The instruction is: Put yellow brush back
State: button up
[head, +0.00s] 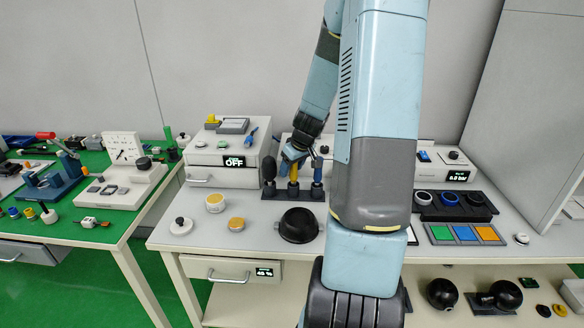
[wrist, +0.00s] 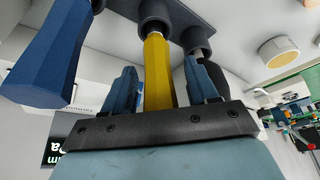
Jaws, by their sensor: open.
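The yellow brush (head: 293,172) stands upright in a socket of the dark brush holder (head: 262,213), between a black brush (head: 269,167) on its left and a blue brush (head: 317,169) on its right. My gripper (head: 292,157) is above it, fingers pointing down. In the wrist view the yellow handle (wrist: 158,72) lies between the two fingers of my gripper (wrist: 162,88), with a gap on each side, so the gripper is open. The holder (wrist: 180,14) also shows there, with the blue handle (wrist: 50,55) at the left. The brush's lower end is hidden in the socket.
A black bowl (head: 298,225) and yellow-topped round pieces (head: 236,224) stand in front of the holder. A white box with a display (head: 215,161) is to its left. My arm hides part of the table to the right.

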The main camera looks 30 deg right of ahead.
jog(key=shift+r, duration=0.15)
jog(key=v, duration=1.2)
jog(key=s+a+r, duration=0.8)
jog(key=a+r, duration=0.2)
jog(key=a, duration=0.3)
jog(key=s+a+r+m, duration=0.1)
jog(key=s+a+r, duration=0.1)
jog(key=s, duration=0.4)
jog(key=s+a+r+m+t, duration=0.1)
jog(key=s+a+r, duration=0.1)
jog(key=s+a, duration=0.2)
jog(key=s, duration=0.3)
jog(key=shift+s+a+h, duration=0.15)
jog(key=shift+s+h, duration=0.05)
jog(key=shift+h, duration=0.2)
